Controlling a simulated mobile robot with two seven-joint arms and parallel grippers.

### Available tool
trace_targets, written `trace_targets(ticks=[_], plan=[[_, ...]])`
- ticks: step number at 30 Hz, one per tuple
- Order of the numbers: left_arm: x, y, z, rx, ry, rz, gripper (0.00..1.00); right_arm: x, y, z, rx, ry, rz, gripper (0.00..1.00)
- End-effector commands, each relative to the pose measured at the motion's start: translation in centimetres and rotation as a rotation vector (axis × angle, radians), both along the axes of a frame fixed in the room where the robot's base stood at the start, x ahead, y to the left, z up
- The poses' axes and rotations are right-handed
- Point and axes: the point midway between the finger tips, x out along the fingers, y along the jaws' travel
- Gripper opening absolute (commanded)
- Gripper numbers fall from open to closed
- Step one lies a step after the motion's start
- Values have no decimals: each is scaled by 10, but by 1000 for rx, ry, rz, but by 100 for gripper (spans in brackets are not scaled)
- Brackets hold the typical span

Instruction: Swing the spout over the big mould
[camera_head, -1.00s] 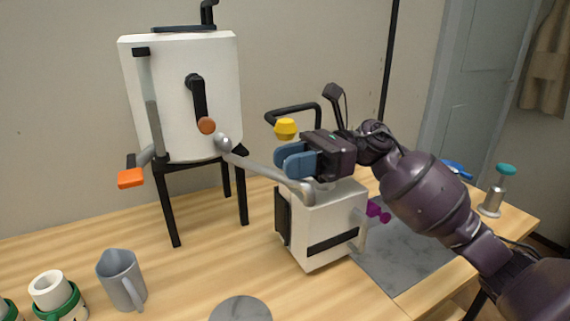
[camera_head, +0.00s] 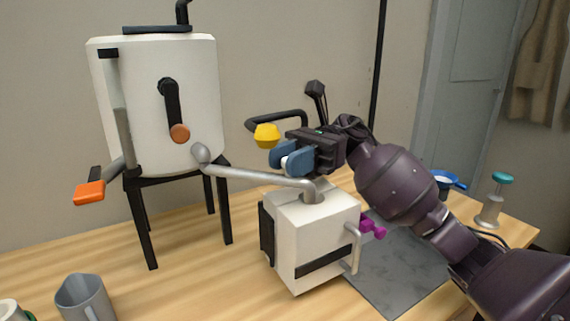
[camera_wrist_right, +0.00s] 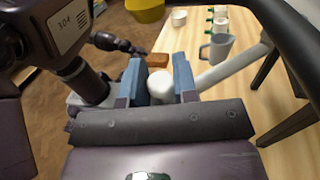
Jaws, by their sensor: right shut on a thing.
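The spout (camera_head: 255,175) is a grey pipe running from the white tank (camera_head: 150,75) to the right. Its bent end is above the top of the big mould (camera_head: 325,235), a white block with a dark strap, near the middle of that top. My right gripper (camera_head: 289,157) is just above the spout with its blue fingers shut on a white knob (camera_wrist_right: 161,87). In the right wrist view the spout (camera_wrist_right: 230,68) runs off to the right from that knob.
A yellow knob (camera_head: 267,135) stands close behind the right gripper. A purple clamp part (camera_head: 373,228) sticks out at the mould's right. A grey jug (camera_head: 85,299) stands front left. A blue-rimmed bowl (camera_head: 447,182) and a teal-topped bottle (camera_head: 495,201) stand to the right.

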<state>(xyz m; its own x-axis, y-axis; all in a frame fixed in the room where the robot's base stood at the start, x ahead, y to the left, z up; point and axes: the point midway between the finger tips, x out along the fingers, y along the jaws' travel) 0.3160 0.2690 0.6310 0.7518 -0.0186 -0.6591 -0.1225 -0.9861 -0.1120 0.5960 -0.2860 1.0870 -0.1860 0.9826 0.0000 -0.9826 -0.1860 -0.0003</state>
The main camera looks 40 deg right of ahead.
Motion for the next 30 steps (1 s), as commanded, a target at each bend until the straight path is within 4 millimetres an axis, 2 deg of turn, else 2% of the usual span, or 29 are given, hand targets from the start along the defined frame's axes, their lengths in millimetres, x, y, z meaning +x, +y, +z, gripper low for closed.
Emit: trace_targets(ticks=[12, 13, 17, 26, 30], plan=[[1, -1, 0, 2, -2, -4, 43, 1, -1, 0, -1, 1, 6, 0], [1, -1, 0, 2, -2, -4, 43, 1, -1, 0, -1, 1, 6, 28], [1, -1, 0, 1, -2, -3, 43, 1, -1, 0, -1, 1, 6, 48], [1, -1, 0, 1, -1, -4, 43, 1, -2, 0, 0, 1, 5, 49], [1, -1, -1, 1, -1, -4, 43, 3, -12, 0, 0, 2, 4, 49]])
